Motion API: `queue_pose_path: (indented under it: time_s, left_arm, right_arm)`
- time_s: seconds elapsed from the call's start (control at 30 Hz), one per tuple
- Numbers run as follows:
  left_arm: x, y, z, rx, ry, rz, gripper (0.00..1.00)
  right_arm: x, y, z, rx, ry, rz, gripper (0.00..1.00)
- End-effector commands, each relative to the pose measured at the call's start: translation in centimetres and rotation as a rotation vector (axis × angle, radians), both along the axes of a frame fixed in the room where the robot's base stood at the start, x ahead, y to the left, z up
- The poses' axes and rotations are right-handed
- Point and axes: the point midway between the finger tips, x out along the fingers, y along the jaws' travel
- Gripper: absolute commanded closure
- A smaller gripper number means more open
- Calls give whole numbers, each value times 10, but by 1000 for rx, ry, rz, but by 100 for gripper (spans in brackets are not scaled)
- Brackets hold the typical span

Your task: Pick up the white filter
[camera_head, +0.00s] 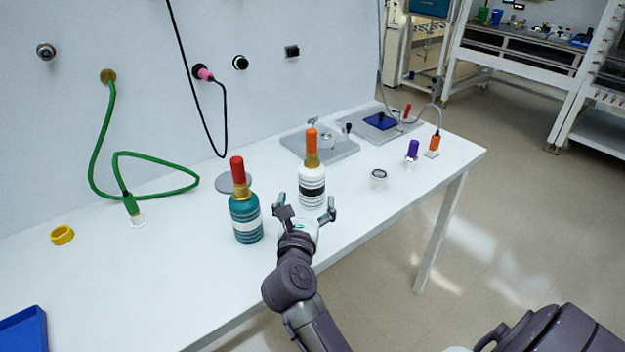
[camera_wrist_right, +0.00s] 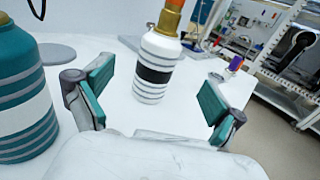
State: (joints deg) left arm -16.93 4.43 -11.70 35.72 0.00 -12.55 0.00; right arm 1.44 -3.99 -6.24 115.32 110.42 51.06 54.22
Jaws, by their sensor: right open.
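The white filter (camera_head: 312,187) is an upright white bottle shape with a black band, grey stripes, a gold neck and an orange top. It stands on the white table and also shows in the right wrist view (camera_wrist_right: 155,68), its top cut off there. My right gripper (camera_head: 306,208) is open and empty just in front of the white filter. In the right wrist view its two green-padded fingers (camera_wrist_right: 155,92) are spread to either side of the filter, with gaps on both sides. My left gripper is not in view.
A teal filter with a red top (camera_head: 246,218) stands close to the left of my right gripper. A grey disc (camera_head: 230,184) lies behind it. A small clear-lidded jar (camera_head: 378,178) and a purple-topped item (camera_head: 412,152) are to the right. A yellow ring (camera_head: 62,235) lies far left.

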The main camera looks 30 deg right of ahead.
Motion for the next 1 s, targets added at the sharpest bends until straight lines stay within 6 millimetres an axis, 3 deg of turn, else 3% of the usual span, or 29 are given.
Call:
queue_pose_path:
  time_s: [0.23,0.47,0.7,1.0]
  left_arm:
    - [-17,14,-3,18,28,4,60]
    - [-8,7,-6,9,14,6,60]
    - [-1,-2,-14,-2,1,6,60]
    - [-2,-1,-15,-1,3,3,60]
  right_arm:
    - [32,-27,0,-6,0,0,6]
    - [45,-39,-1,-7,-1,0,6]
    - [71,-61,-2,-8,0,0,6]
    - [76,-66,-1,-5,0,1,6]
